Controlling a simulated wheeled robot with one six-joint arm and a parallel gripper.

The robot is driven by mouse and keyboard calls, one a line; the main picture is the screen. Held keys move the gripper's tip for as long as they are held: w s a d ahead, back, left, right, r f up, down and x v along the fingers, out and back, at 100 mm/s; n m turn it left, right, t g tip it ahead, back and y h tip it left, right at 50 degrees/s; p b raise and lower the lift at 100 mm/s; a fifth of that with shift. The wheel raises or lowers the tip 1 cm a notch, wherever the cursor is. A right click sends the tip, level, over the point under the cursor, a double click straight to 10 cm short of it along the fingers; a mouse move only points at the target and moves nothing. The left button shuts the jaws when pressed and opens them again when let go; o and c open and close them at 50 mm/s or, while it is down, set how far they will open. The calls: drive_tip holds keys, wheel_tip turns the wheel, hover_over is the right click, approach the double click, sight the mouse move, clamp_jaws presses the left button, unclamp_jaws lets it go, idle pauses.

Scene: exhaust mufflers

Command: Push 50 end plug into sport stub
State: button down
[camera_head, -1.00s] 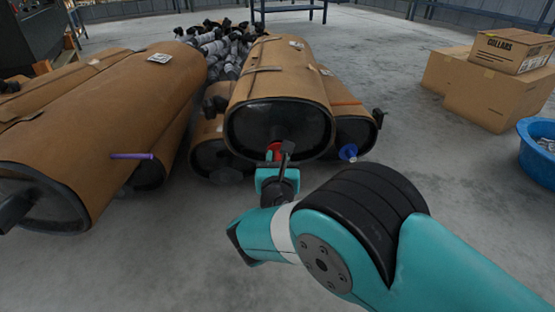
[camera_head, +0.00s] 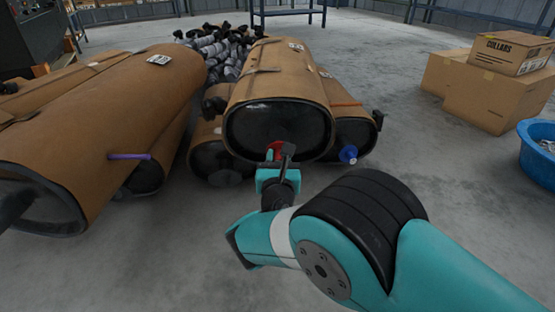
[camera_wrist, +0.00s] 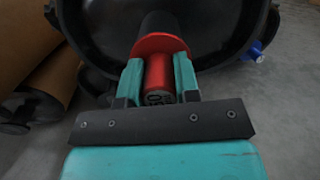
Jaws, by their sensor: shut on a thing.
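A red end plug (camera_wrist: 158,72) with a wide round flange and a printed end is gripped between the teal fingers of my gripper (camera_wrist: 158,82). It also shows as a small red spot in the head view (camera_head: 275,149). A short black stub (camera_wrist: 163,24) stands out from the muffler's dark end, directly beyond the flange. The flange looks in line with the stub and against or very near it; I cannot tell how deep the plug sits. In the head view my gripper (camera_head: 277,164) is in front of the upper middle muffler's end (camera_head: 300,125), and the stub is mostly hidden.
Brown-wrapped mufflers (camera_head: 100,95) lie stacked left and around. A blue plug (camera_head: 348,154) sits at the lower right muffler and a purple one (camera_head: 130,156) at the left. Boxes (camera_head: 490,95) and a blue tub (camera_head: 537,170) stand right. The front floor is clear.

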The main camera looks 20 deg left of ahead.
drive_tip(key=shift+s+a+f, duration=0.1)
drive_tip(key=shift+s+f, duration=0.05)
idle(0.6)
idle(0.3)
drive_tip(key=shift+w+a, duration=0.15)
drive_tip(key=shift+w, duration=0.4)
idle(0.4)
drive_tip(key=c, duration=0.8)
unclamp_jaws()
